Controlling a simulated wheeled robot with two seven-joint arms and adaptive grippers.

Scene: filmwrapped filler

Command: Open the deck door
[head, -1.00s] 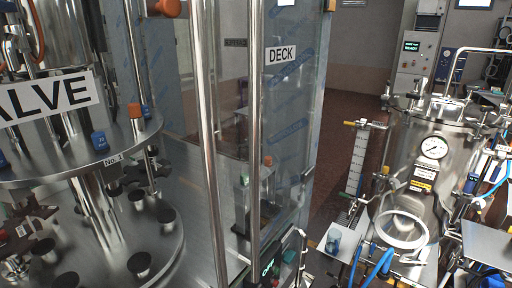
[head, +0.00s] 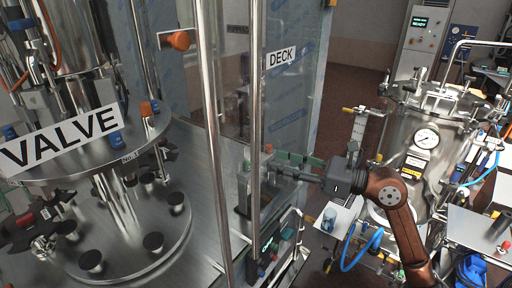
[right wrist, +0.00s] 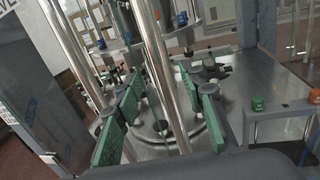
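The clear deck door panel (head: 295,110), with blue film print and a DECK label (head: 281,57), stands in the middle of the head view. Two tall vertical steel bars, a left one (head: 211,130) and a right one (head: 256,100), stand in front of the machine. My right gripper (head: 280,164) reaches in from the right, its fingers close to the right bar. In the right wrist view its green-padded fingers (right wrist: 163,92) are apart, with a steel bar (right wrist: 158,70) passing between them in the picture. I cannot tell whether they touch. My left gripper is out of view.
A round steel machine with a VALVE sign (head: 60,140) fills the left. A steel tank with a gauge (head: 426,138) stands at the right, with blue hoses (head: 360,247) and a small side table close to my right arm. Brown floor shows behind.

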